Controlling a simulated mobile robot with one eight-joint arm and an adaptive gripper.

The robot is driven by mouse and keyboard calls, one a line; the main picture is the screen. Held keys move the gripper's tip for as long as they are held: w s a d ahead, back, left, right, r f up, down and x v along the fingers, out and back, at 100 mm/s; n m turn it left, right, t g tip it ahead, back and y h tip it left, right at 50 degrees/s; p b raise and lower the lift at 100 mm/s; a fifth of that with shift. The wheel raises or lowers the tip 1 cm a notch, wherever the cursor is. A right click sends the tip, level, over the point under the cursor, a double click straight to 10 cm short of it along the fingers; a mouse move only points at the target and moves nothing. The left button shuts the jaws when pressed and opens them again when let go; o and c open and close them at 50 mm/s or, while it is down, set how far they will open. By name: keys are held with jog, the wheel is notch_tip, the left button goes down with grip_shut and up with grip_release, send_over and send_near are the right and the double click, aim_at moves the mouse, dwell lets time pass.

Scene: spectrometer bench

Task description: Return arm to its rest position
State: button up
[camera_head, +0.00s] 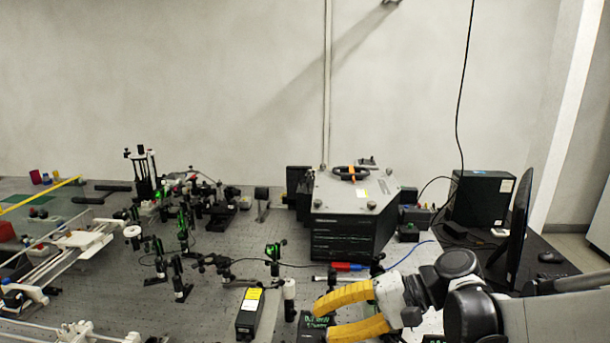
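My gripper (338,314) is at the bottom of the view, right of centre, with two yellow fingers pointing left. The fingers are spread apart, and I see nothing held between them. My grey and black arm (470,300) reaches in from the lower right edge. The gripper is over the front part of the optical bench (215,320). A small dark box with green markings (316,326) shows just left of and partly behind the fingers; I cannot tell whether they touch it.
A dark spectrometer (350,225) stands behind the gripper. A black box with a yellow label (249,314) and posts with optics (180,275) stand to the left. A monitor (515,230) and a computer case (482,198) are at the right, near my arm. A black cable (464,90) hangs above.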

jog(key=s+d+n+t+h, duration=0.1)
jog(key=s+d+t+h, duration=0.2)
jog(key=s+d+h, duration=0.2)
jog(key=s+d+f+n+t+h, duration=0.1)
jog(key=s+d+n+t+h, duration=0.1)
jog(key=s+d+h, duration=0.3)
jog(key=d+t+h, duration=0.1)
jog(key=d+h, duration=0.1)
jog(key=d, duration=0.2)
jog(key=shift+d+f+h, duration=0.25)
jog(key=shift+d+h, duration=0.05)
jog(key=shift+d, duration=0.05)
